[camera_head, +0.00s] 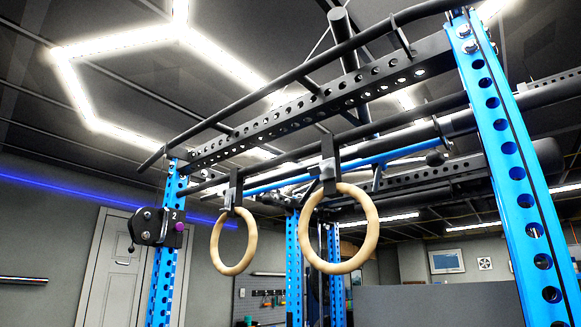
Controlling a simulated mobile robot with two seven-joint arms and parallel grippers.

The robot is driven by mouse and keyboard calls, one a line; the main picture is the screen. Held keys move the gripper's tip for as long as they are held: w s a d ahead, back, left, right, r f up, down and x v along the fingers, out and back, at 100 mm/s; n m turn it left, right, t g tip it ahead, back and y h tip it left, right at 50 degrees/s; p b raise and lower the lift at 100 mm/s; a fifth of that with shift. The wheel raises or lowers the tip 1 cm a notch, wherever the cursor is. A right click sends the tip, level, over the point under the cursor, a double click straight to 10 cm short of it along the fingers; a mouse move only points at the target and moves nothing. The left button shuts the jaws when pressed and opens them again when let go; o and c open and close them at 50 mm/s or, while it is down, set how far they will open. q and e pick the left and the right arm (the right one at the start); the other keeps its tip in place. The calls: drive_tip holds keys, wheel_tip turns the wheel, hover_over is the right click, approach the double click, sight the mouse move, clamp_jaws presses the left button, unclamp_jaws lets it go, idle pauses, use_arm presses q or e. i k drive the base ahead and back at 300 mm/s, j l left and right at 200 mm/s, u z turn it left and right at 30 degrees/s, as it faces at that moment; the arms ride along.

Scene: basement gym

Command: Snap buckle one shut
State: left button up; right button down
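Two wooden gym rings hang on short black straps from the rack's top bars. The right ring (340,268) looks larger and nearer; the left ring (233,270) hangs lower left of it. A small dark buckle-like piece (328,170) sits on the right strap just above its ring. A similar piece (229,198) sits above the left ring. No label marks either as buckle one, and both are too small to tell open from shut. Neither of my grippers shows in the head view.
Black bars (300,115) cross overhead. A grey door (115,265) and a tool board (262,298) are behind.

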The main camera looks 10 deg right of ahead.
sight(315, 169)
drive_tip(key=i+j, duration=0.35)
drive_tip(key=i+j+z, duration=0.1)
drive_tip(key=i+j, duration=0.2)
drive_tip(key=j, duration=0.15)
